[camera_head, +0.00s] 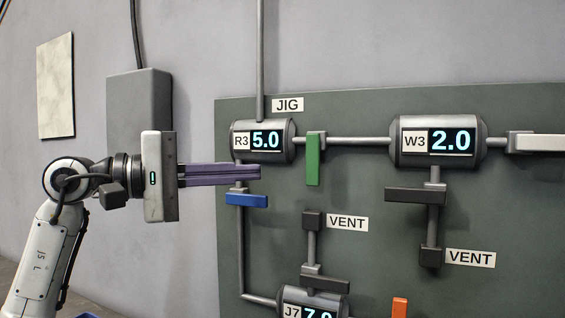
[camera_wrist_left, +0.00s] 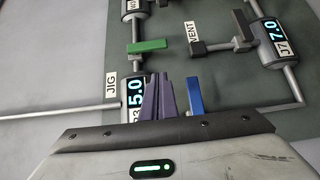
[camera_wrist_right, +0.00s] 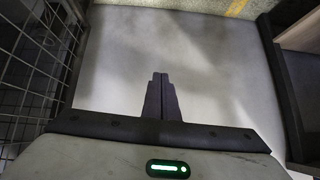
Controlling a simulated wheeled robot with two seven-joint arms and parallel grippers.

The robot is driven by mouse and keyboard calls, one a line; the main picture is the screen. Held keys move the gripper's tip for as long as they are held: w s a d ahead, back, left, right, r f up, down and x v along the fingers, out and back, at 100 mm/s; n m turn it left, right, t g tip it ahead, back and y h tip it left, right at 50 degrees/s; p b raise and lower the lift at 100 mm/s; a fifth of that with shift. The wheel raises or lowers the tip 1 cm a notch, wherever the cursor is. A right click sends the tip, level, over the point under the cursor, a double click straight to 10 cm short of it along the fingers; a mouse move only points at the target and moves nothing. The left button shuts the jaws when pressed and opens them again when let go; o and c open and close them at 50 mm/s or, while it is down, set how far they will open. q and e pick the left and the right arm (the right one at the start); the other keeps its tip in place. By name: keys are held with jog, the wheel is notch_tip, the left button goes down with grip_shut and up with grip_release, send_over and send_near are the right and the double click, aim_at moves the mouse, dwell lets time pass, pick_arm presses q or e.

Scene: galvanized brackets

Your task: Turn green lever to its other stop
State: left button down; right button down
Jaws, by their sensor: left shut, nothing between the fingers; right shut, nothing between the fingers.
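The green lever (camera_head: 313,160) hangs straight down from the pipe between the R3 cylinder (camera_head: 280,141) and the W3 cylinder (camera_head: 407,144), crosswise to that pipe. It also shows in the left wrist view (camera_wrist_left: 147,46). My left gripper (camera_head: 258,173) is shut and empty. Its purple fingers point right, in front of the lower part of R3 and above the blue lever (camera_head: 246,200) in the picture, and end left of the green lever, apart from it. My right gripper (camera_wrist_right: 160,76) is shut and empty over a bare pale floor, away from the panel.
The dark panel (camera_head: 365,235) also carries dark levers below W3 (camera_head: 415,195) and above the J7 cylinder (camera_head: 325,284), an orange lever (camera_head: 400,307) and a white lever (camera_head: 535,142). A grey box (camera_head: 138,95) is on the wall. A wire cage (camera_wrist_right: 40,60) stands left of my right gripper.

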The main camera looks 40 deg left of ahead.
aim_at(314, 160)
pick_arm(q)
jog(key=w+d, duration=0.1)
jog(key=d, duration=0.1)
jog(key=w+d+p, duration=0.2)
jog(key=d, duration=0.1)
jog(key=shift+w+d, duration=0.35)
